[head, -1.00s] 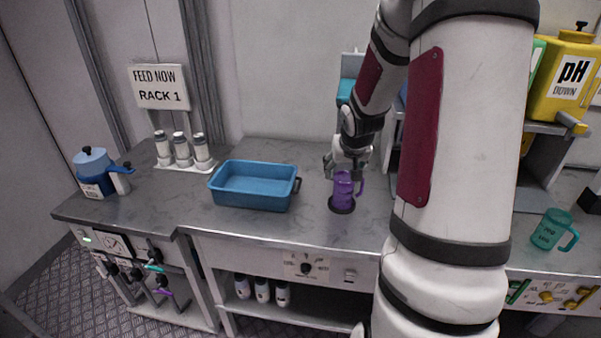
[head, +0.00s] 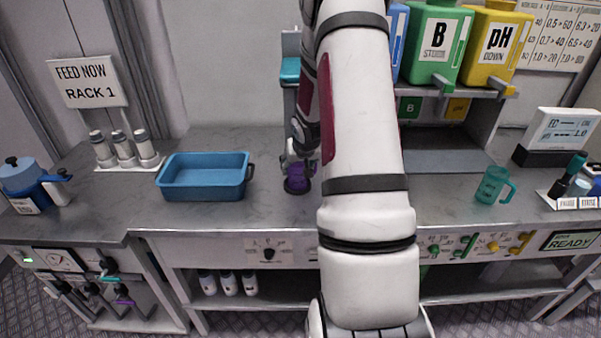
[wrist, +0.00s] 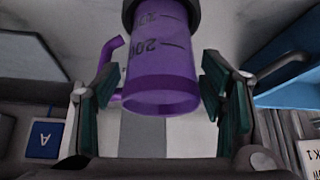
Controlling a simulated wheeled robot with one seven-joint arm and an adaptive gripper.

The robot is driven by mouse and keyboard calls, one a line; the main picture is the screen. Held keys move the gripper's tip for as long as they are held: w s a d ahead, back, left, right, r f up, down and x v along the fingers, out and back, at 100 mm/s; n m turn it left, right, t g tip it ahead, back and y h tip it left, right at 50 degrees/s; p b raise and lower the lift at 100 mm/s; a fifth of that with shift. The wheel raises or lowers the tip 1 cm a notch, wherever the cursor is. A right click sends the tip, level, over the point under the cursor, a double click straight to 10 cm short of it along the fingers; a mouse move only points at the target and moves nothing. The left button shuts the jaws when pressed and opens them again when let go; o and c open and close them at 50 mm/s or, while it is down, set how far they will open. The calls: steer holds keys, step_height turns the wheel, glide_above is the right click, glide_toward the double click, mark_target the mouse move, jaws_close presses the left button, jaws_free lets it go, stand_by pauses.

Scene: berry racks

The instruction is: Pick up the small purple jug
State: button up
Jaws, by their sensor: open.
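The small purple jug (head: 298,173) stands on a dark round base on the counter, right of the blue tray. My gripper (head: 301,158) is around its upper part in the head view, and my arm comes down just to the right. In the wrist view, which is upside down, the see-through purple jug (wrist: 160,75) with its measure marks sits between the two open fingers of my gripper (wrist: 158,88). Gaps show on both sides, and the jug's handle is on the left, near the left finger.
The blue tray (head: 203,193) lies left of the jug, its handle towards it. A teal jug (head: 493,185) stands farther right. White bottles (head: 124,148) stand at the back left. Coloured containers (head: 437,42) sit on a raised shelf (head: 455,92) behind my arm.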

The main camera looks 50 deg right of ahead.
steer(key=x, duration=0.3)
steer(key=shift+w+f, duration=0.1)
steer(key=shift+f, duration=0.15)
steer(key=c, duration=1.1)
steer(key=shift+o, duration=0.2)
steer(key=shift+r, duration=0.2)
